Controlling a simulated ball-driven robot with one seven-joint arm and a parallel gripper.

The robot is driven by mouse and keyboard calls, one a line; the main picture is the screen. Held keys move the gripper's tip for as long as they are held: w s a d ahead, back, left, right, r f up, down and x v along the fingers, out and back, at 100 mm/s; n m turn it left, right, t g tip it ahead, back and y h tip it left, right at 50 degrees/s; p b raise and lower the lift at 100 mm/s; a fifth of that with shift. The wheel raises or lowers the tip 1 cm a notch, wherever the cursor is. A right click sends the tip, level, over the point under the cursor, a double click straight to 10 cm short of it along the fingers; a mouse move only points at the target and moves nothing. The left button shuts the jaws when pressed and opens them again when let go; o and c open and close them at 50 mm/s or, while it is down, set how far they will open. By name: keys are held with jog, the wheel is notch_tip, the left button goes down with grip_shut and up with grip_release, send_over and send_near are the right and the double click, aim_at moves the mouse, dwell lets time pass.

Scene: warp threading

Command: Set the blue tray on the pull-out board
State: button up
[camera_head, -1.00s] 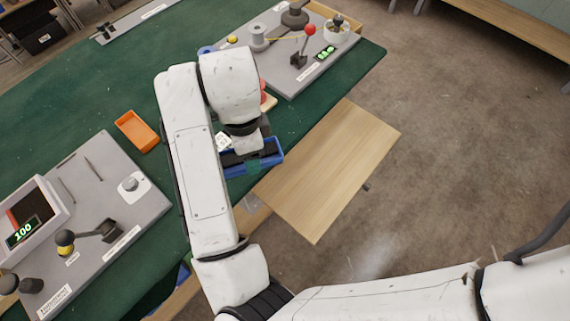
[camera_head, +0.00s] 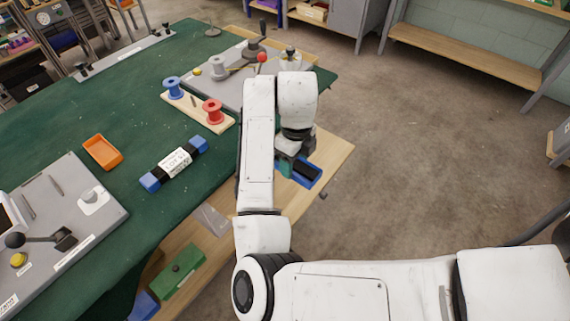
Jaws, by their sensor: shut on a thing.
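The blue tray (camera_head: 312,181) is a small open box with a dark inside. It is over the wooden pull-out board (camera_head: 335,158), which sticks out from the right edge of the green table. My gripper (camera_head: 290,157) is shut on the tray at its far left side. My arm hides part of the tray and the left part of the board. I cannot tell whether the tray touches the board or hangs just above it.
An orange tray (camera_head: 102,152) and a blue-ended labelled bundle (camera_head: 176,163) lie on the green table (camera_head: 135,115). A spool rack (camera_head: 185,101) and a grey panel (camera_head: 228,90) stand behind. An open drawer (camera_head: 185,245) with a green box is at the front.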

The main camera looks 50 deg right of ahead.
jog(key=w+d, duration=0.1)
jog(key=w+d+f, duration=0.1)
jog(key=w, duration=0.1)
jog(key=shift+f, duration=0.15)
jog(key=w+f, duration=0.1)
jog(key=f, duration=0.1)
jog(key=w+d+f, duration=0.1)
jog(key=f, duration=0.1)
jog(key=w+d+f, duration=0.1)
jog(key=w+f, duration=0.1)
jog(key=shift+w+d, duration=0.1)
jog(key=shift+d, duration=0.1)
jog(key=shift+f, duration=1.5)
jog(key=shift+f, duration=0.2)
jog(key=o, duration=1.2)
jog(key=shift+o, duration=0.2)
